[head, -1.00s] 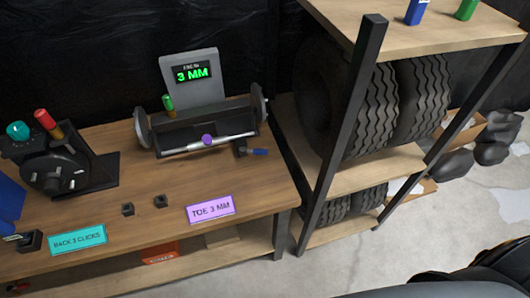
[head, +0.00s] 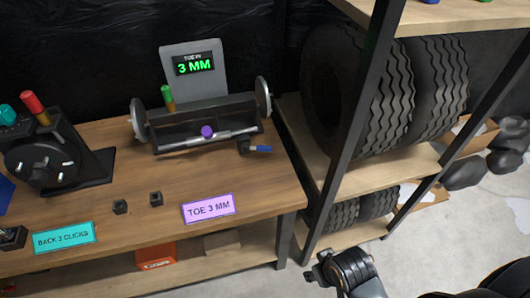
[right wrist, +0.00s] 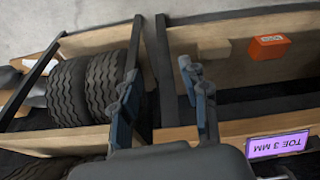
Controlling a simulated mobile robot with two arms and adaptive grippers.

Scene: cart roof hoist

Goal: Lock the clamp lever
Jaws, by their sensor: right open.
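A small lever with a blue grip (head: 258,149) sticks out to the right from a dark pivot at the right front of the toe gauge (head: 205,120); I take it as the clamp lever. The gauge stands on the bench with a silver rod, a purple knob (head: 207,131) and a green-topped post (head: 168,96). Its display (head: 194,64) reads 3 MM. My right gripper (right wrist: 158,74) is open and empty in the right wrist view, in front of the bench and rack. Part of my right arm shows low in the head view, apart from the lever. My left gripper is out of view.
A purple TOE 3 MM sign (head: 208,208) and two small black blocks (head: 137,203) lie in front of the gauge. A device with a red handle (head: 32,103) stands at the left. A tire rack (head: 350,140) stands close on the right. An orange box (head: 156,256) sits on the lower shelf.

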